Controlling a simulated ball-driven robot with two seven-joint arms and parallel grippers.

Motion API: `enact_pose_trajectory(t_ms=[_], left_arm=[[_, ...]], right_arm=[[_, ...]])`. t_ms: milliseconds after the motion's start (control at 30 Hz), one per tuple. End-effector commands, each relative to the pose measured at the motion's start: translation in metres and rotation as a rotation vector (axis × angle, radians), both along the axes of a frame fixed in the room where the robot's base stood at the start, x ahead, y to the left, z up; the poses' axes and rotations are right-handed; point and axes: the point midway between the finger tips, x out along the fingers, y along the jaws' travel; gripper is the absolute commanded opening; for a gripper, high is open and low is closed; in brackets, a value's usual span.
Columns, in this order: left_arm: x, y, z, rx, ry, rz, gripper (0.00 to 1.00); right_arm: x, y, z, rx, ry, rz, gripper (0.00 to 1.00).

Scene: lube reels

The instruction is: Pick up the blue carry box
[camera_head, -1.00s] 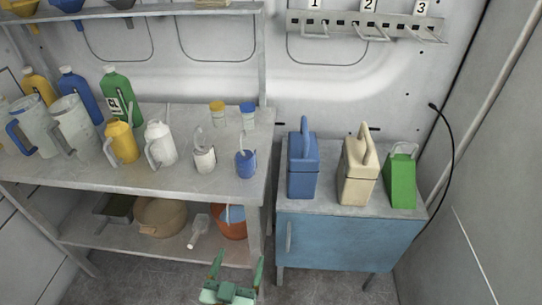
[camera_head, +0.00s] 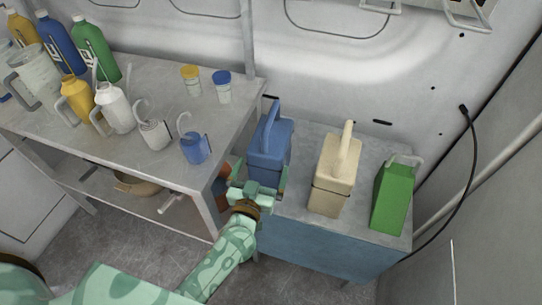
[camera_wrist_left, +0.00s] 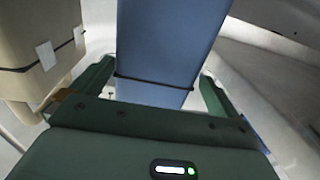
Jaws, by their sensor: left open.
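The blue carry box (camera_head: 269,146) with a loop handle stands upright at the left end of the blue cabinet's top. My left gripper (camera_head: 261,176) is open in front of its lower part, with one finger toward each side. In the left wrist view the blue carry box (camera_wrist_left: 168,50) rises between the two fingers of the left gripper (camera_wrist_left: 155,82), a dark band around it. Gaps show between box and fingers, so it is not gripped. The gripper hides the box's lower front. My right gripper is not in view.
A cream box (camera_head: 333,182) and a green box (camera_head: 392,199) stand to the right on the blue cabinet (camera_head: 320,250). The metal shelf table (camera_head: 165,165) with jugs and bottles is close on the left. A black cable hangs on the right wall.

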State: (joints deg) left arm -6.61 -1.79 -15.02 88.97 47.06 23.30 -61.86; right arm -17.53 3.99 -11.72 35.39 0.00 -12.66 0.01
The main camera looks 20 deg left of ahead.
Motion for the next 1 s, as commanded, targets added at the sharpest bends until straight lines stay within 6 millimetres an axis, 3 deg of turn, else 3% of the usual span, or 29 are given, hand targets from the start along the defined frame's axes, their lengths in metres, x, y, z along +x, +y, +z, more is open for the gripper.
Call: enact_pose_trajectory(t_ms=[167,433,700,767,900,1000], left_arm=[[0.015,-0.001,0.001,-0.003,-0.002,0.001,1.00],[0.055,-0.003,0.001,-0.001,0.000,0.000,1.00],[0.059,-0.002,0.003,-0.001,0.001,0.001,1.00],[0.059,-0.002,0.003,-0.001,0.001,0.001,0.86],[0.059,-0.002,0.003,-0.001,0.001,0.001,0.47],[0.060,-0.002,0.004,-0.002,-0.003,0.001,0.43]], right_arm=[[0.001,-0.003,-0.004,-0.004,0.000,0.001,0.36],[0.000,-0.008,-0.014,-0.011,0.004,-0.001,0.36],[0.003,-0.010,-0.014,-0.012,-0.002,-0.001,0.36],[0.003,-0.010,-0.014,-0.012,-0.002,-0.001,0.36],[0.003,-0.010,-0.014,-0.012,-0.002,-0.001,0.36],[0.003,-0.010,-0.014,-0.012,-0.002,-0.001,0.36]])
